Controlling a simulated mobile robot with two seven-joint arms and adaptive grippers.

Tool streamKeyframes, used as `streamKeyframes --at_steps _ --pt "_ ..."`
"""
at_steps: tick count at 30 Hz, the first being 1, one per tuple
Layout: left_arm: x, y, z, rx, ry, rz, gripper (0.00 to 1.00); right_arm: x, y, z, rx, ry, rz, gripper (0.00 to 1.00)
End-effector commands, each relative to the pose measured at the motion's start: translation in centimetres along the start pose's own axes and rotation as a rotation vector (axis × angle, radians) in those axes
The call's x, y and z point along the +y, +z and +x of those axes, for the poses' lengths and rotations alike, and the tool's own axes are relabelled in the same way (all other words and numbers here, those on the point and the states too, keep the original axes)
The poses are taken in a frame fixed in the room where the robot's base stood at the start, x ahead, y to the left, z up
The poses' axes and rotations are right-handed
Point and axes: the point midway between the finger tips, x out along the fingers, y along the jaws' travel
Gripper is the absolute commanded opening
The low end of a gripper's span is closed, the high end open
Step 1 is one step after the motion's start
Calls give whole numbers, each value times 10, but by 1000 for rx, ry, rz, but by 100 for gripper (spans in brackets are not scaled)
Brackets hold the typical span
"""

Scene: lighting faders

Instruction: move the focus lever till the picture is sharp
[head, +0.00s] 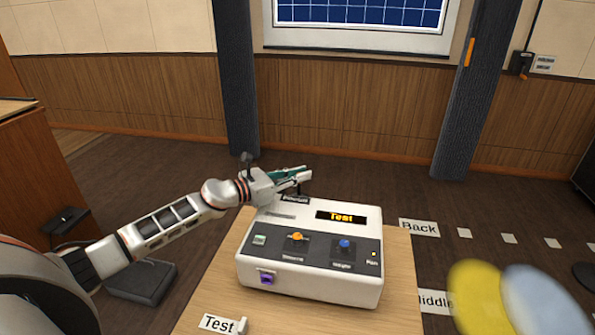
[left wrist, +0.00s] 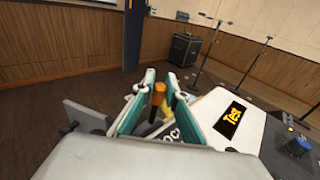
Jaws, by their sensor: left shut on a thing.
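A white console (head: 310,290) stands on a wooden table; its display reads "Test". My left gripper (head: 303,176) is at the console's far left edge. In the left wrist view, its green-padded fingers (left wrist: 160,98) are shut around an upright orange-brown handle (left wrist: 158,94), which I take to be the focus lever; in the head view the gripper hides it. A picture of a white grid on blue (head: 360,14) shows on the framed screen at the back wall. Its visible lines look fairly clear, but its top is cut off. My right gripper is out of view.
The console's top has an orange knob (head: 297,237) and a blue knob (head: 344,244); a purple knob (head: 267,279) is on its front. A "Test" card (head: 218,323) lies on the table. Blurred yellow (head: 478,298) and grey-blue (head: 543,300) shapes fill the lower right.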

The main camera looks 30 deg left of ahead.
Motion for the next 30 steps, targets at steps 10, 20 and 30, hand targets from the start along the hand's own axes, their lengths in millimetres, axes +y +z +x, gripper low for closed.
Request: streamKeyframes --at_steps 10,20,30 --pt "0 0 0 -2 0 0 30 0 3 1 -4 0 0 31" --pt "0 0 -2 -1 1 0 30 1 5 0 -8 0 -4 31" --pt "0 -3 -47 2 1 -1 30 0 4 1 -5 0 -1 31"
